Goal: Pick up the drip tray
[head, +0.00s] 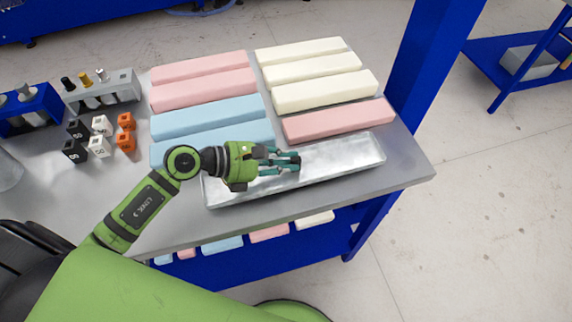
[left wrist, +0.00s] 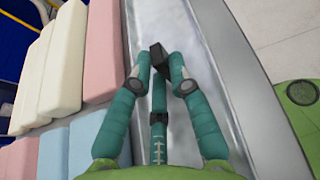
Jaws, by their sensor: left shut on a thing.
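The drip tray (head: 345,156) is a long, shallow, shiny metal tray along the front edge of the grey table. I cannot tell whether the tray is clear of the table. My right gripper is not in view.
A pink foam block (head: 338,119) lies just behind the tray. Cream blocks (head: 325,91), other pink blocks (head: 203,90) and blue blocks (head: 208,117) fill the table behind. Small labelled cubes (head: 100,146) and racks stand at left. A blue post (head: 425,55) rises at the right.

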